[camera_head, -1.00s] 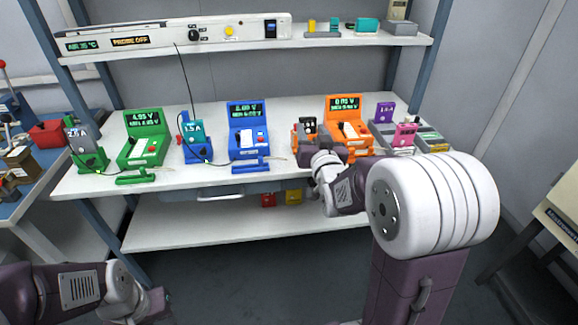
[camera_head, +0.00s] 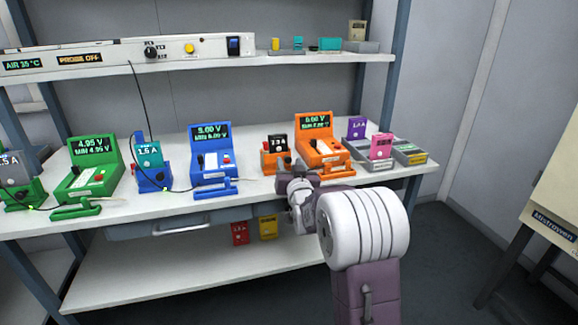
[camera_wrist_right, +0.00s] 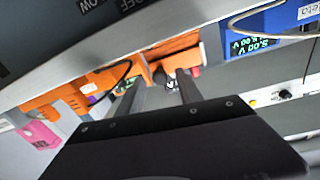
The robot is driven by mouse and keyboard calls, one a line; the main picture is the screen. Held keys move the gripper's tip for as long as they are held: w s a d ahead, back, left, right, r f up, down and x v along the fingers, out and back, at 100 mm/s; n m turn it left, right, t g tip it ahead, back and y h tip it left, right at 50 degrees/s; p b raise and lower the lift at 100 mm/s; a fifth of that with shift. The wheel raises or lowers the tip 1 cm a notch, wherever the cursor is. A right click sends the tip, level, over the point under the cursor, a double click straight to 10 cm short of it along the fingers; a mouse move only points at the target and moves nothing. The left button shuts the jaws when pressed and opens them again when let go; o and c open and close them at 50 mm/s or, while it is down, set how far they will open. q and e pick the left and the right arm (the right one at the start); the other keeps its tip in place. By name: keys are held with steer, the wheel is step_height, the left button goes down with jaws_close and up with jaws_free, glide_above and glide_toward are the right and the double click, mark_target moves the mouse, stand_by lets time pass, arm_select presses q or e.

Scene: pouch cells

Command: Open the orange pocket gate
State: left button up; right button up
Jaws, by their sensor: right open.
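The orange station (camera_head: 318,148) stands toward the right of the tabletop, with a lit screen on top. The orange pocket (camera_head: 268,160) is left of it and holds a dark cell (camera_head: 276,145). My right gripper (camera_head: 290,172) is open at the front of the pocket and station, and hides part of their front. The gate is not clearly distinct in the head view. In the right wrist view, the two fingers (camera_wrist_right: 160,88) are spread, with orange parts (camera_wrist_right: 182,45) just beyond their tips. I cannot tell which part is the gate or whether they touch. My left gripper is out of view.
The blue station (camera_head: 212,165) and green station (camera_head: 88,178) stand to the left, each with a bar in front. A purple cell (camera_head: 356,127) and pink cell (camera_head: 381,146) are at the right. A shelf (camera_head: 330,57) runs above; the drawer handle (camera_head: 183,229) is below.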

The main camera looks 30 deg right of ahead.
steer(key=shift+w+d, duration=0.2)
steer(key=shift+w, duration=0.35)
jaws_close()
stand_by(1.0)
